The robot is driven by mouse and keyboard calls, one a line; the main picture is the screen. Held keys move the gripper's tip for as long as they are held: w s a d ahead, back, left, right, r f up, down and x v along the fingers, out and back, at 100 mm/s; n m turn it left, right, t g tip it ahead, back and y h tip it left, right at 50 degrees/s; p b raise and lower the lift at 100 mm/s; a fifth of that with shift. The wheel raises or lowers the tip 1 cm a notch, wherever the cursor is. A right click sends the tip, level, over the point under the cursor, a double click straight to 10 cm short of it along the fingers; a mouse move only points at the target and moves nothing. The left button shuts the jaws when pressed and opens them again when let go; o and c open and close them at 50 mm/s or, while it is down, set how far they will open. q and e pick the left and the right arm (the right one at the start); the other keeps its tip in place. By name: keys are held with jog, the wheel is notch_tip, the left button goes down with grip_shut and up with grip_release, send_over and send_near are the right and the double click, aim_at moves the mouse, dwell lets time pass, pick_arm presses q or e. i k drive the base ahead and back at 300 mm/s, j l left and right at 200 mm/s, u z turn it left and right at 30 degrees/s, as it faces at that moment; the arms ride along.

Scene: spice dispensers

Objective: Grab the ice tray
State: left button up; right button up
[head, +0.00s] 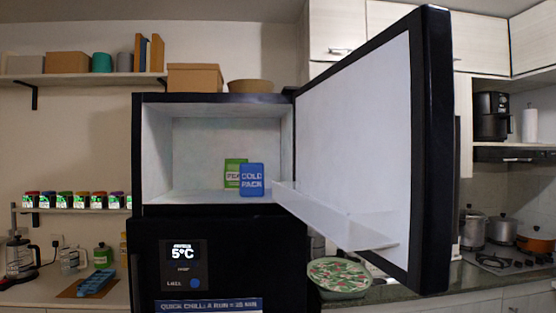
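A blue tray-like object (97,283), which looks like the ice tray, lies on a brown board (70,293) on the counter at the lower left. It is small in the head view, so I cannot tell whether its cells are filled. Neither of my grippers is in view.
A black fridge (230,240) stands in the middle, its upper door (428,150) swung open to the right. Inside are a blue cold pack (252,180) and a green packet (233,168). A green bottle (103,255) and a glass jug (71,260) stand near the tray.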

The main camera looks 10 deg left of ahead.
aim_at(96, 280)
jog(key=i+l+u, duration=0.1)
jog(key=l+u, duration=0.95)
jog(key=l, duration=0.6)
jog(key=k+l+u, duration=0.1)
jog(key=l, duration=0.6)
jog(key=i+j, duration=0.15)
jog(key=j, duration=0.25)
jog(key=i+j+u, duration=0.15)
jog(key=j, duration=0.25)
jog(key=i+j, duration=0.15)
jog(key=j, duration=0.2)
jog(key=i+j+u, duration=0.15)
jog(key=j, duration=0.25)
jog(key=i+j+u, duration=0.1)
jog(key=i+j, duration=0.15)
jog(key=i, duration=0.2)
jog(key=i+j+u, duration=0.1)
jog(key=i, duration=0.35)
jog(key=j+z, duration=0.1)
jog(key=z, duration=0.3)
jog(key=i+j+z, duration=0.1)
jog(key=z, duration=0.25)
jog(key=j+z, duration=0.15)
jog(key=z, duration=0.25)
jog(key=i+j+z, duration=0.1)
jog(key=z, duration=0.25)
